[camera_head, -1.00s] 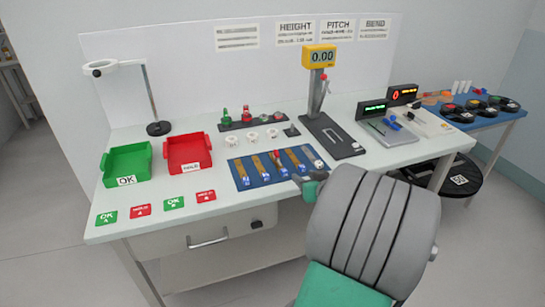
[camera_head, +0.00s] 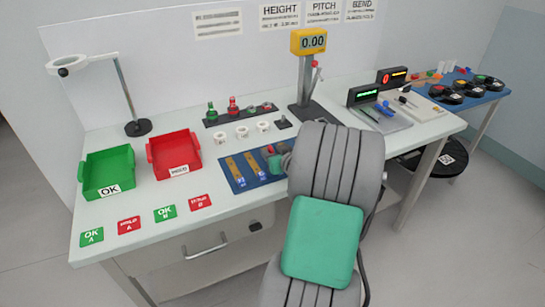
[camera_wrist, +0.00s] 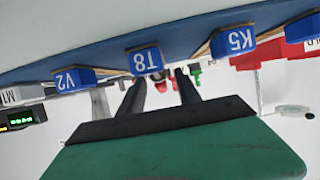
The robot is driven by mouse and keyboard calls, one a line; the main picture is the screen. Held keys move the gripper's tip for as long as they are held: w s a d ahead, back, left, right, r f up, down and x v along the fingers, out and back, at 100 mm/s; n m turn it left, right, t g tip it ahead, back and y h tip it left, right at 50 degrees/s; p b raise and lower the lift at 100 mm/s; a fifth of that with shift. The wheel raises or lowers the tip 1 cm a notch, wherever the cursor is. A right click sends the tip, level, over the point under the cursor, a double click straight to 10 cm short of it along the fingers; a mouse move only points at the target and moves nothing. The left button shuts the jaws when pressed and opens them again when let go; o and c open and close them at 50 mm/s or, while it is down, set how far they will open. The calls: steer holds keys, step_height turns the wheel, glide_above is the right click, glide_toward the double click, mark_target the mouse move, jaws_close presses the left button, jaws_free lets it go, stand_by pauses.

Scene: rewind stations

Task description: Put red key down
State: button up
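In the head view a small red piece (camera_head: 270,149), which looks like the red key, shows at the upper end of a strip on the blue mat (camera_head: 226,175). My gripper (camera_head: 277,160) is right beside it, and my arm hides the mat's right side. In the wrist view my two dark fingers (camera_wrist: 160,88) stand apart on either side of a small red piece, below the T8 label (camera_wrist: 145,60). I cannot tell whether that red is the key or a background piece. No finger visibly presses on anything. Tags K5 (camera_wrist: 233,40) and V2 (camera_wrist: 74,79) flank T8.
A green tray (camera_head: 108,173) and a red tray (camera_head: 174,155) stand left of the mat. Behind it are white rings (camera_head: 242,131) and a rack (camera_head: 240,115) with green and red pieces. A gauge stand (camera_head: 306,80) rises behind my arm. Flat OK and HOLD cards line the front edge.

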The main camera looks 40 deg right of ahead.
steer(key=shift+w, duration=0.1)
steer(key=shift+c, duration=0.4)
jaws_close()
